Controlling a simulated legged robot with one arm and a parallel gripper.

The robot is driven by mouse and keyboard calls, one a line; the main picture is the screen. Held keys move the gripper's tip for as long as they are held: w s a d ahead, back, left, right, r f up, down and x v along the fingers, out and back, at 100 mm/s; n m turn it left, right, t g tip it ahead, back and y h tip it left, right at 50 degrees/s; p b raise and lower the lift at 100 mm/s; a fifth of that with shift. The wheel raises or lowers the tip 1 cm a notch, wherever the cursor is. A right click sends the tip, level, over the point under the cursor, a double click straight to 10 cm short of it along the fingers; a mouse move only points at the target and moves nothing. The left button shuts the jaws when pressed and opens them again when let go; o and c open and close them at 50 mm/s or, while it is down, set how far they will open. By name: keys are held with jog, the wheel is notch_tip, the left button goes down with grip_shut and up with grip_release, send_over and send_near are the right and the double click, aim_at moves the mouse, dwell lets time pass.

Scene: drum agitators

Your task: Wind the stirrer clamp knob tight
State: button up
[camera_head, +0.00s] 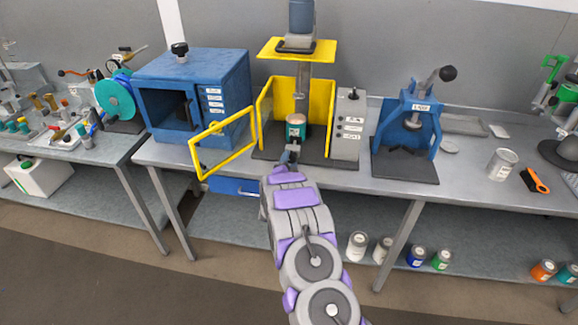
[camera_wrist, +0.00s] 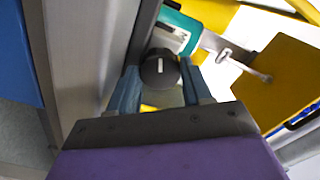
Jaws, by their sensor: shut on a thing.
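The clamp knob (camera_wrist: 159,66) is round and black with a white line on its face. In the wrist view it sits between the two blue-grey fingers of my gripper (camera_wrist: 160,85), which is shut on it. In the head view my gripper (camera_head: 291,153) is at the front of the yellow stirrer station, just below a small can (camera_head: 296,130) with a teal label, and the knob cannot be made out there. The can also shows in the wrist view (camera_wrist: 182,30), just beyond the knob. The stirrer (camera_head: 302,80) hangs above the can.
A yellow-framed door (camera_head: 222,143) stands open left of my gripper, in front of a blue cabinet (camera_head: 190,70). A grey control box (camera_head: 349,125) stands close on the right. Further right is a blue press (camera_head: 408,125) with a black-knobbed lever.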

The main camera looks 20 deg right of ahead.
jog(key=m+b, duration=0.4)
jog(key=shift+f+m+b, duration=0.3)
jog(key=shift+m+b, duration=0.75)
jog(key=shift+m, duration=0.25)
jog(key=shift+r+m, duration=0.15)
jog(key=shift+m, duration=0.75)
jog(key=m, duration=0.2)
jog(key=shift+s+m, duration=0.1)
jog(key=shift+m, duration=0.3)
jog(key=m, duration=0.4)
jog(key=shift+m, duration=0.4)
jog(key=shift+f, duration=0.2)
jog(key=o, duration=1)
jog(key=shift+r, duration=0.15)
